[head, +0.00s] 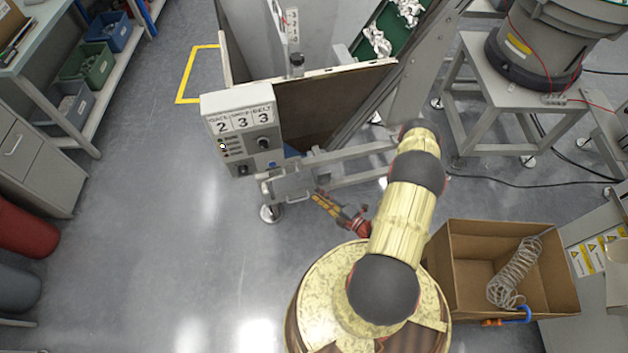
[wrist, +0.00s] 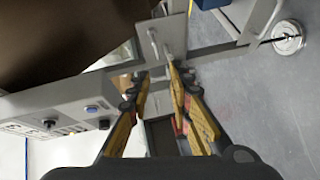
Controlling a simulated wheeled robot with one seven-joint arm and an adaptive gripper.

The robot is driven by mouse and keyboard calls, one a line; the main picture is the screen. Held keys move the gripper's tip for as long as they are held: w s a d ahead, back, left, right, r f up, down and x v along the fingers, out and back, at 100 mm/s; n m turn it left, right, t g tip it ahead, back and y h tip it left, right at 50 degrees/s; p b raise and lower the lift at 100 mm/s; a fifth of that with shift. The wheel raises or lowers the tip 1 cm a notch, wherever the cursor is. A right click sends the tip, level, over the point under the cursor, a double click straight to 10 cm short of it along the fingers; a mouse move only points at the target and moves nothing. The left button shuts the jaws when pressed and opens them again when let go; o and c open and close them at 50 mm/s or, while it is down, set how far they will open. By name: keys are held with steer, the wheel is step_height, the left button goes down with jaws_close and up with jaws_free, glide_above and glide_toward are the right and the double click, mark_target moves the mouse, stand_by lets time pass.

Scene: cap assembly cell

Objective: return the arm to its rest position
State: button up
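My arm (head: 405,205) reaches forward from its round base and bends down at the front. My gripper (head: 323,200) hangs low beside the grey metal frame of the machine, just right of the frame's near end plate. In the wrist view my gripper (wrist: 157,78) has its two yellow-and-black fingers apart. I see nothing held between them. A small grey plate with a bar handle (wrist: 153,42) shows beyond the fingertips; I cannot tell how far off it is.
A control box (head: 243,135) showing 2, 3, 3 stands left of the gripper. A cardboard box (head: 460,285) with a coiled hose (head: 515,272) sits right of my base. A bowl feeder (head: 535,50) stands back right. Floor (head: 180,240) on the left is clear.

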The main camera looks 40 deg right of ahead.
stand_by(0.3)
steer(key=s+a+r+n+g+y, duration=0.35)
steer(key=a+n+y, duration=0.2)
steer(key=n, duration=0.25)
steer(key=s+a+r+n+g+y, duration=0.3)
steer(key=a+r+n+y, duration=0.1)
steer(key=a+n, duration=0.35)
steer(key=s+d+r+n+g+h, duration=0.1)
steer(key=s+r+n+g+h, duration=0.2)
steer(key=r+n, duration=0.7)
steer(key=s+d+r+n+g+h, duration=0.1)
steer(key=d+r+n+g+h, duration=0.3)
steer(key=r+n, duration=0.65)
steer(key=s+a+r+n+g+h, duration=0.1)
steer(key=s+r+n+g+h, duration=0.3)
steer(key=r+n, duration=0.65)
steer(key=a+r+n+t+h, duration=0.1)
steer(key=a+r+n+t, duration=0.2)
steer(key=r, duration=0.7)
steer(key=a+r+n+t, duration=0.4)
steer(key=a+r, duration=0.1)
steer(key=r, duration=0.5)
steer(key=shift+w+h+p, duration=0.35)
